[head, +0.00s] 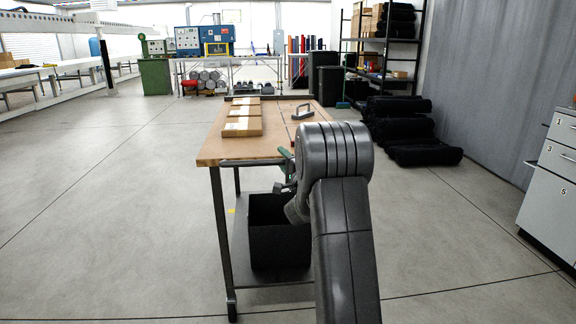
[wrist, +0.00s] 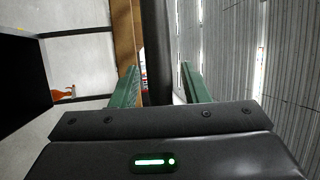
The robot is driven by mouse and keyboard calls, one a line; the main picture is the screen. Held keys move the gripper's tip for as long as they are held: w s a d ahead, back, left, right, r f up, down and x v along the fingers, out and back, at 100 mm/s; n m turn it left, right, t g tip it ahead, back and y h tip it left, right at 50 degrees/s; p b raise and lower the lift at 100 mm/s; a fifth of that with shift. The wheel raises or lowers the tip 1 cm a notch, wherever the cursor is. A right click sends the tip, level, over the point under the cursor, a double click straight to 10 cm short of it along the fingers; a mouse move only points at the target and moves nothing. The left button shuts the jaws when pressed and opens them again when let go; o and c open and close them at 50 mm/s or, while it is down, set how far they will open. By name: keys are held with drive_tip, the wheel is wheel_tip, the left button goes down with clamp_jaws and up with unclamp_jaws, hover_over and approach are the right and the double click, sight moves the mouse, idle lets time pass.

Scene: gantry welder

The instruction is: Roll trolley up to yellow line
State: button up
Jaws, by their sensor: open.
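The trolley (head: 218,152) has a wooden top on dark metal legs with casters. It stands straight ahead in the head view. A dark bar (head: 250,163) runs along its near edge. My gripper (head: 285,165) is at this near edge, partly hidden by my arm. In the wrist view my gripper (wrist: 160,70) is open. A dark bar (wrist: 158,45) passes between its green fingers, and I cannot tell whether they touch it. A small yellow patch (head: 231,211) shows by the trolley's lower shelf; I cannot tell whether it is the yellow line.
Flat cartons (head: 243,126) and a grey handle-shaped piece (head: 302,112) lie on the trolley top. A black bin (head: 278,235) sits on its lower shelf. Black rolls (head: 405,130) lie at right, and a drawer cabinet (head: 552,185) stands nearer. The floor at left is clear.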

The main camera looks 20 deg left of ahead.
drive_tip(key=v, duration=1.3)
drive_tip(key=shift+s+d+p, duration=0.2)
drive_tip(key=shift+d+p, duration=0.15)
drive_tip(key=x, duration=1.4)
drive_tip(key=shift+b, duration=0.35)
drive_tip(key=shift+s, duration=0.15)
